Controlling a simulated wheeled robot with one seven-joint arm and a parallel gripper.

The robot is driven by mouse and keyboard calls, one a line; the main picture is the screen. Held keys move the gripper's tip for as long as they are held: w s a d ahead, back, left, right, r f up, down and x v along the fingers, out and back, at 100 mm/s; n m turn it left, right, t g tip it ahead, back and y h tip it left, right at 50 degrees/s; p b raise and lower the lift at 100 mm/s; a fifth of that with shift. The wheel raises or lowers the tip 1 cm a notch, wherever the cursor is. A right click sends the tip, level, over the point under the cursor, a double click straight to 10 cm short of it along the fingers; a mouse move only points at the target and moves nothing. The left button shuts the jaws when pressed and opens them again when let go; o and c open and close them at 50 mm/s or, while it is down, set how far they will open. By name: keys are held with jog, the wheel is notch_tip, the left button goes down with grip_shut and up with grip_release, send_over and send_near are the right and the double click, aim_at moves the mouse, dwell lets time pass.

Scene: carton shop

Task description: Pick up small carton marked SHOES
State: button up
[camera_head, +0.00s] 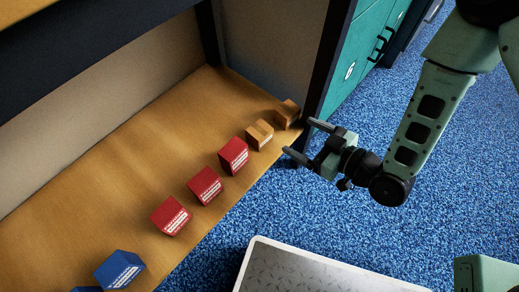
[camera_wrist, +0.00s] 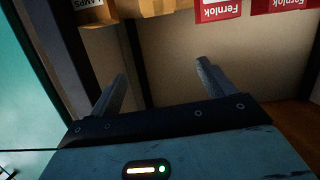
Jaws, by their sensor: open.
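Two small brown cartons stand at the far right end of the shelf board, the nearer one (camera_head: 260,135) and the end one (camera_head: 287,114). In the wrist view, the end carton (camera_wrist: 95,12) carries a white label that seems to read LAMPS. The other brown carton (camera_wrist: 156,8) is cut off at the top edge, and its label is not legible. I cannot read SHOES on any carton. My gripper (camera_head: 300,137) is open and empty, in front of the shelf's right end near the brown cartons. Its fingers (camera_wrist: 160,70) point toward the shelf, apart from all cartons.
Red cartons (camera_head: 205,186) marked Fernlok and a blue carton (camera_head: 120,269) line the front of the wooden shelf (camera_head: 110,170). A dark post (camera_head: 335,60) rises at the shelf's right end, beside teal lockers (camera_head: 365,50). A grey-topped tray (camera_head: 310,270) lies below.

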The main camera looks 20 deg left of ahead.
jog(key=m+t+y+b, duration=0.1)
jog(key=t+y+b, duration=0.1)
jog(key=b, duration=0.4)
send_near(267, 136)
jog(key=b+x, duration=0.5)
jog(key=x, duration=0.1)
jog(key=shift+w+a, duration=0.15)
jog(key=shift+a, duration=0.25)
jog(key=b+x, duration=0.3)
jog(key=x, duration=0.2)
jog(key=shift+b, duration=0.3)
jog(key=shift+w+a+r, duration=0.1)
jog(key=shift+w+a, duration=0.05)
jog(key=shift+a, duration=0.3)
jog(key=c, duration=1.1)
